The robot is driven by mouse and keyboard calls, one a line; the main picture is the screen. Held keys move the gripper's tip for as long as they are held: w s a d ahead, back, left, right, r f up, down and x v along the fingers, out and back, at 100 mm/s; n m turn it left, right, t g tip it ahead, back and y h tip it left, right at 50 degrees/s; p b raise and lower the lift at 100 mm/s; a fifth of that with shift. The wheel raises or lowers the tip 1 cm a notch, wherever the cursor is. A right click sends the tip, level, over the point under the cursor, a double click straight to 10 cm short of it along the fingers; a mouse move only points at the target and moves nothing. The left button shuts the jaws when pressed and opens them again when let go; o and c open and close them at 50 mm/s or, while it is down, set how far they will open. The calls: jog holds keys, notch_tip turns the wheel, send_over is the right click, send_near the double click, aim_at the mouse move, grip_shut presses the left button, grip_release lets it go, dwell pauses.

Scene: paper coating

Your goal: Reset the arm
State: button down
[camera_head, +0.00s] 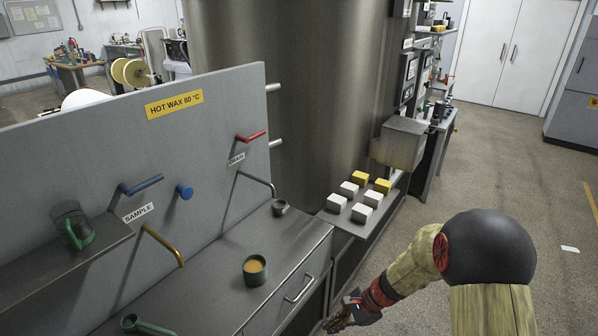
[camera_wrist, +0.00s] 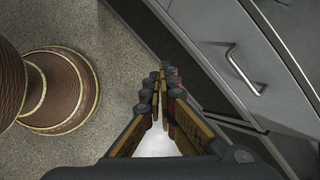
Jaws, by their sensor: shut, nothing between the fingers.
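My gripper (camera_head: 338,322) hangs low at the bottom of the head view, in front of the cabinet (camera_head: 310,262) and below its counter top. It is shut and empty. My upper arm and elbow fill the lower right of the head view.
A shelf (camera_head: 336,219) holds white and yellow blocks. Blue, red and brass fittings stick out of the panel (camera_head: 200,150).

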jog(key=s+d+r+n+t+h, duration=0.1)
jog(key=s+r+n, duration=0.4)
jog(key=r, duration=0.6)
jog(key=s+d+r+n+t+h, duration=0.2)
jog(key=s+d+r+n+h, duration=0.1)
jog(key=s+r, duration=0.7)
jog(key=s+d+r+n+t+h, duration=0.2)
jog(key=s+d+r+n, duration=0.2)
jog(key=r, duration=0.7)
jog(key=s+n, duration=0.2)
jog(key=s, duration=0.1)
jog(key=shift+s+d+r+n, duration=0.3)
jog(key=shift+s+r, duration=0.05)
jog(key=shift+s, duration=0.05)
